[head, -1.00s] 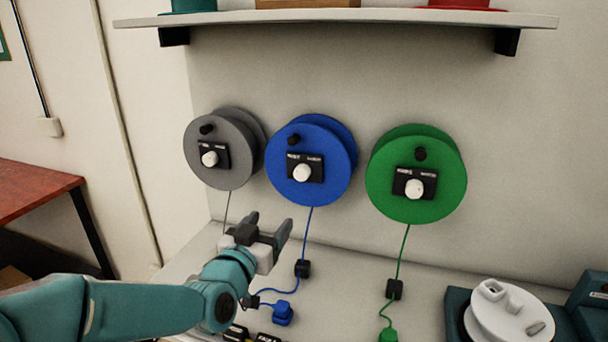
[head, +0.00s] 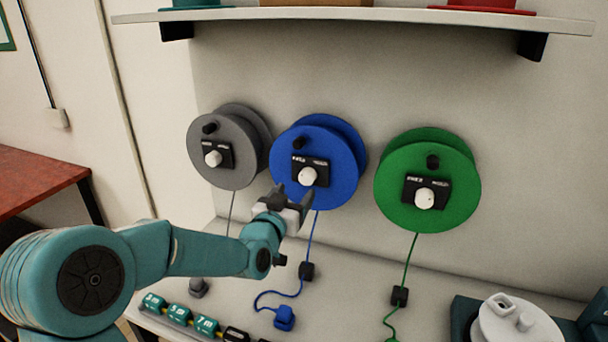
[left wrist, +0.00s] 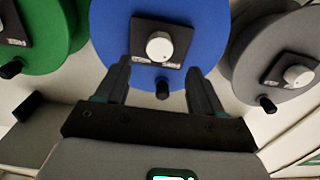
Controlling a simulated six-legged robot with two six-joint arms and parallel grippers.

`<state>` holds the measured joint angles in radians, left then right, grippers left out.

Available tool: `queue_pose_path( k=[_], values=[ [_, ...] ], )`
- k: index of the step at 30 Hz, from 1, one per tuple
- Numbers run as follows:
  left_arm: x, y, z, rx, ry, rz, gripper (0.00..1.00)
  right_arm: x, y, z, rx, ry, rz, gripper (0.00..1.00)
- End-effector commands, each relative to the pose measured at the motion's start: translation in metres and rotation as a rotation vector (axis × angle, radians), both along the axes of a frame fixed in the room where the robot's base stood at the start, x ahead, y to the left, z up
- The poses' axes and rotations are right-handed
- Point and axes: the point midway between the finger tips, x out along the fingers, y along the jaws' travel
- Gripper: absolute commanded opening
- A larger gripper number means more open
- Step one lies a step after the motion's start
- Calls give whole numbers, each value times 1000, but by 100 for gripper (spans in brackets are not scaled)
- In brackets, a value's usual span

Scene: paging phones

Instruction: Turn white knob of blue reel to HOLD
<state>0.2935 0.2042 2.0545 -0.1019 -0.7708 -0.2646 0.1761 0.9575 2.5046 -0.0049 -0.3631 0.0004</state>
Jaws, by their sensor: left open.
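The blue reel (head: 340,150) is mounted on the wall between a grey and a green reel. Its white knob (head: 307,176) sits on a black plate with small labels that I cannot read. The knob also shows in the left wrist view (left wrist: 159,45), on the black plate (left wrist: 161,41) of the blue reel (left wrist: 105,30). My left gripper (head: 290,192) is open and empty, just below and left of the knob in the head view. In the left wrist view its two fingers (left wrist: 160,75) stand apart, with the knob beyond their tips. My right gripper is not in view.
The grey reel (head: 222,165) and the green reel (head: 435,165) hang close on either side. A blue cord runs down to a blue plug (head: 284,317) on the counter. Labelled teal blocks (head: 180,312) stand at the front. A shelf (head: 350,15) is above.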

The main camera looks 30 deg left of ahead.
Motion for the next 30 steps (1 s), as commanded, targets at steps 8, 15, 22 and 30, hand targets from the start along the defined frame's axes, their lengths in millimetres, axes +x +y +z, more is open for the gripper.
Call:
queue_pose_path(
  k=[8,15,22,30],
  values=[
    [53,12,2,0,1,-1,68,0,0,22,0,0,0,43],
    [68,16,0,0,-1,-1,68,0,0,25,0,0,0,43],
    [68,16,0,0,0,-1,61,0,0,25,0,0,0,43],
    [68,16,0,0,0,-1,12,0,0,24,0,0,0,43]
  ],
)
